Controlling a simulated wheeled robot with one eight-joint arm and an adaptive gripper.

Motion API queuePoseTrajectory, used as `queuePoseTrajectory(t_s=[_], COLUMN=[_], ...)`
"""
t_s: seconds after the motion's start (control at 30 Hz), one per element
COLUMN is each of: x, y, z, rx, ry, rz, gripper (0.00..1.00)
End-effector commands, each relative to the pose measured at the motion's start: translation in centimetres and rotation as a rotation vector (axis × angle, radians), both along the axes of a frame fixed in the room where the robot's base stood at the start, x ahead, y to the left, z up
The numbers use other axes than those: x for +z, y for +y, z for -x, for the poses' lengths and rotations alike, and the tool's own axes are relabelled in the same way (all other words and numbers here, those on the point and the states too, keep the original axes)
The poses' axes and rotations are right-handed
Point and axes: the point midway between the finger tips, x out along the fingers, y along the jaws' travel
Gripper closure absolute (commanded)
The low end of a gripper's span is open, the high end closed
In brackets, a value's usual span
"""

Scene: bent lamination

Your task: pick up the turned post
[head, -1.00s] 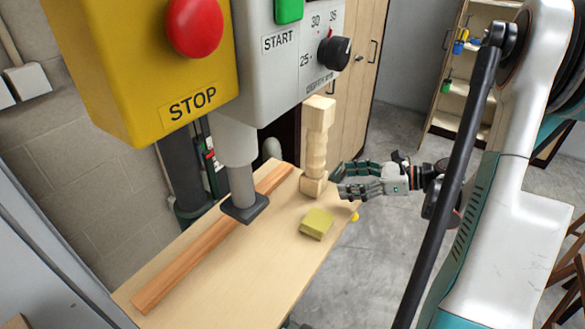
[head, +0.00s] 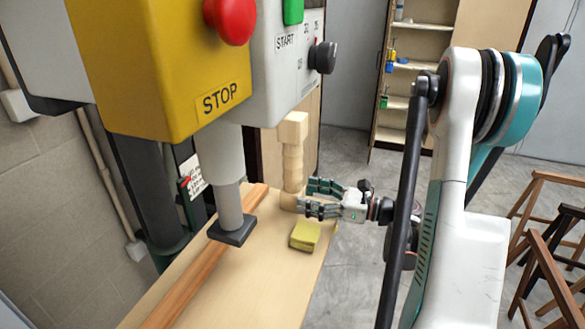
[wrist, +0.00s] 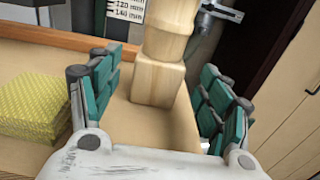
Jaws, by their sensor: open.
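The turned post (head: 292,160) is pale wood with square ends and a rounded middle. It stands upright near the far end of the wooden table (head: 262,290). In the wrist view its lower part (wrist: 160,75) shows between and beyond the fingers, and its top is cut off. My gripper (head: 312,198) reaches in from the right, low by the post's base. In the wrist view my gripper (wrist: 150,100) is open, with a green-padded finger on each side and the post ahead in the gap. I cannot tell whether any finger touches it.
A yellow sponge-like block (head: 305,235) lies just in front of the post, left of the fingers in the wrist view (wrist: 35,107). A long wooden strip (head: 200,265) lies along the table. The yellow and grey machine (head: 160,70) overhangs it. Stools (head: 550,245) stand right.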

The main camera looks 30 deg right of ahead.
Motion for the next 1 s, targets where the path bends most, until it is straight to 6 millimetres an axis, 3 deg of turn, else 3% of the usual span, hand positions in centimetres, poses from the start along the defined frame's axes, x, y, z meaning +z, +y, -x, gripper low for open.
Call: queuePoseTrajectory(t_s=[0.4,0.7,0.77,1.0], x=[0.2,0.3,0.3,0.3], y=[3.1,3.4,3.4,3.3], z=[-3.7,-4.2,-4.2,-4.1], rx=[0.002,-0.001,-0.001,0.000], ry=[0.000,0.000,0.000,0.000], rz=[0.000,0.000,0.000,0.000], gripper=[0.28,0.28,0.37,0.91])
